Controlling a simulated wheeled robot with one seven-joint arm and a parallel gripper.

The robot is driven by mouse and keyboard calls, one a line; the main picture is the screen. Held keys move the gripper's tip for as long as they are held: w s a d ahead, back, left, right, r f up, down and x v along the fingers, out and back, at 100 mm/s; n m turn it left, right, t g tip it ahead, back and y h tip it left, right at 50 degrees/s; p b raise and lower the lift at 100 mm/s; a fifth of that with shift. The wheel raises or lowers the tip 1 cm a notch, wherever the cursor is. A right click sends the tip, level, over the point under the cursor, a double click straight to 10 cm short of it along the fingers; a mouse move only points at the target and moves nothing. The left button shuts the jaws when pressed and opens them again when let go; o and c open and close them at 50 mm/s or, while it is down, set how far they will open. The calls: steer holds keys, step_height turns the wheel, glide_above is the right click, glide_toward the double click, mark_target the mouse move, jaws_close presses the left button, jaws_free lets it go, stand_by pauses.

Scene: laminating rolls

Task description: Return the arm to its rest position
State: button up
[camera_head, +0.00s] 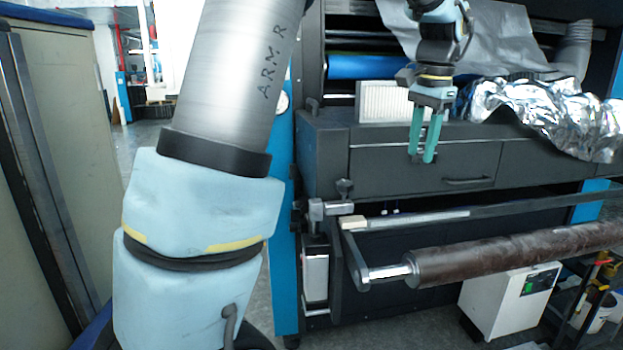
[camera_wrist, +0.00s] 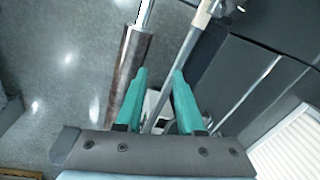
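My gripper (camera_head: 421,157) hangs fingers-down in front of the dark laminating machine, at the height of its drawer (camera_head: 470,165). Its two green fingers are apart with nothing between them. The wrist view also shows the gripper (camera_wrist: 160,72) open and empty. My arm reaches from the large upper link at the left of the head view to the wrist at the top right. In the wrist view, a brown roll (camera_wrist: 131,70) on a shaft lies beyond the fingers, apart from them.
The brown roll (camera_head: 510,254) juts out low in front of the machine, under a metal bar (camera_head: 460,214). Crumpled silver foil (camera_head: 545,112) lies on the machine's top, right of my gripper. A white box (camera_head: 510,300) stands below the roll. A cabinet (camera_head: 65,130) is at the left.

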steer(key=a+f+n, duration=0.6)
steer(key=a+f, duration=0.5)
steer(key=a, duration=0.5)
steer(key=s+a+f+n, duration=0.5)
steer(key=s+a+f, duration=0.3)
steer(key=s+a, duration=0.2)
steer(key=a, duration=0.2)
steer(key=shift+a+f+b, duration=0.3)
steer(key=shift+a+f, duration=0.05)
steer(key=shift+o, duration=0.2)
